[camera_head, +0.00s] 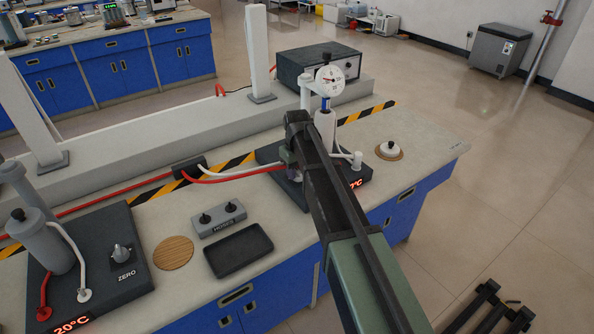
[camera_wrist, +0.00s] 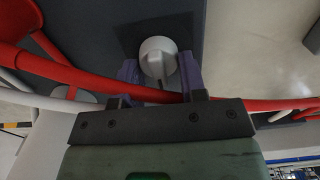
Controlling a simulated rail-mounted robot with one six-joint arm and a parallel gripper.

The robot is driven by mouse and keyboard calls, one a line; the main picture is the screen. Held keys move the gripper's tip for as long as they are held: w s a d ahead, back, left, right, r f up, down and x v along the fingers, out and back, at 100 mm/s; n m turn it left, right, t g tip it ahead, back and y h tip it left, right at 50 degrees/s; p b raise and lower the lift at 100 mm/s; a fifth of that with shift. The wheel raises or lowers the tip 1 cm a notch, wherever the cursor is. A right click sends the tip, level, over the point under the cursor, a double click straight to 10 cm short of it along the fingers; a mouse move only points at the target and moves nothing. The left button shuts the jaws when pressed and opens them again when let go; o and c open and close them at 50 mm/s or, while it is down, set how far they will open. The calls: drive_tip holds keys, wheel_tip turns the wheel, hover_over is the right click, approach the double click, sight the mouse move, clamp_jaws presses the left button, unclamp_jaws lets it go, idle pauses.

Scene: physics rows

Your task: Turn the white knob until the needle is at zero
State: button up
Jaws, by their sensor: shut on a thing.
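My gripper (camera_wrist: 160,76) is shut on the white knob (camera_wrist: 158,52), with one purple finger on each side of it in the wrist view. In the head view my gripper (camera_head: 290,168) is at the dark block on the right, and my arm hides the knob. The round white dial (camera_head: 330,80) stands on a post above that block. Its needle is too small to read.
A red hose (camera_wrist: 60,72) passes close to my fingers. A second dark block (camera_head: 95,265) at the left has a silver knob (camera_head: 121,254) marked ZERO. A black tray (camera_head: 238,250), a grey two-knob box (camera_head: 218,218) and a wooden disc (camera_head: 173,252) lie between.

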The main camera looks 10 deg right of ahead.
drive_tip(key=shift+m, duration=0.4)
drive_tip(key=m, duration=0.3)
drive_tip(key=shift+d+m, duration=0.15)
drive_tip(key=shift+m, duration=0.15)
drive_tip(key=shift+d+m, duration=0.1)
drive_tip(key=shift+m, duration=1.6)
drive_tip(key=o, duration=0.9)
drive_tip(key=shift+c, duration=0.2)
drive_tip(key=shift+r, duration=0.1)
